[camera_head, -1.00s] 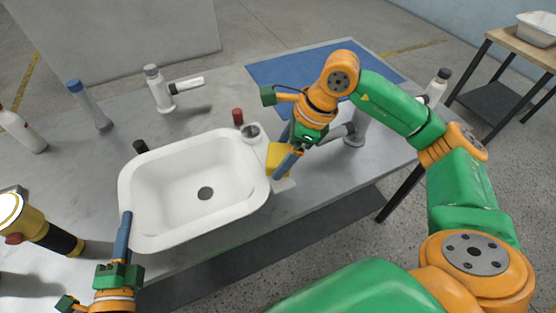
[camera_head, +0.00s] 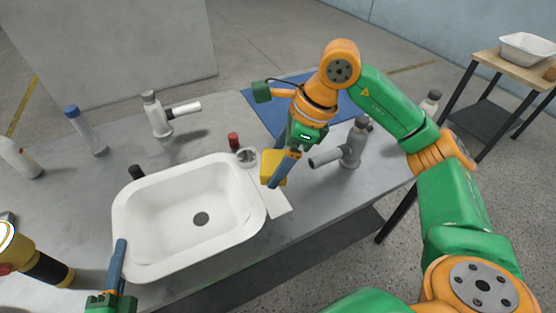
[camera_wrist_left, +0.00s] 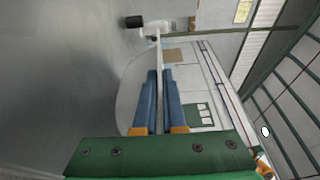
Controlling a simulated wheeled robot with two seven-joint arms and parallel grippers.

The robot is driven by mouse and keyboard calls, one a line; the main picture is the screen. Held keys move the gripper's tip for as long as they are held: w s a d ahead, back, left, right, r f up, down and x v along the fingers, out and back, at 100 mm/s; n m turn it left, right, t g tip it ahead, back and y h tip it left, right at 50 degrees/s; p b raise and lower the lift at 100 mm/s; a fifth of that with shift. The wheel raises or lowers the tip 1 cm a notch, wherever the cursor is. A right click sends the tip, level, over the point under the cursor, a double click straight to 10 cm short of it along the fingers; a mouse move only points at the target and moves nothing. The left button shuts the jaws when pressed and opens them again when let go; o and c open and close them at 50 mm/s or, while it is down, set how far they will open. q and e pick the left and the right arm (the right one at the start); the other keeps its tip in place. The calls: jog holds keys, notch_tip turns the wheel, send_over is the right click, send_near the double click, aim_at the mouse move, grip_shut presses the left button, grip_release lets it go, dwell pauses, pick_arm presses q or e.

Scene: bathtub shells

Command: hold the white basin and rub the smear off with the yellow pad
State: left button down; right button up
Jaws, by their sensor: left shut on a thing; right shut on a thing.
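The white basin (camera_head: 190,178) lies on the grey table, with a dark round drain hole in its floor. My left gripper (camera_head: 120,252) is shut on its front-left rim; the left wrist view shows both blue fingers (camera_wrist_left: 160,103) closed on a thin pale edge. My right gripper (camera_head: 284,168) is shut on the yellow pad (camera_head: 271,167). The pad appears just right of the basin's right rim, above the table; its exact height is hard to tell. I cannot make out a smear on the basin's visible surface.
A white card (camera_head: 278,202) lies right of the basin. A small red-topped item (camera_head: 233,141) and a metal strainer (camera_head: 246,156) are behind it. Faucets (camera_head: 160,115) (camera_head: 350,148), bottles (camera_head: 85,130) and a blue mat (camera_head: 268,108) surround the area. A side table (camera_head: 510,60) stands far right.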

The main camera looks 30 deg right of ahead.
pick_arm(q)
jog(key=c, duration=0.9)
grip_release()
jog(key=v, duration=1.2)
pick_arm(e)
jog(key=shift+f, duration=0.1)
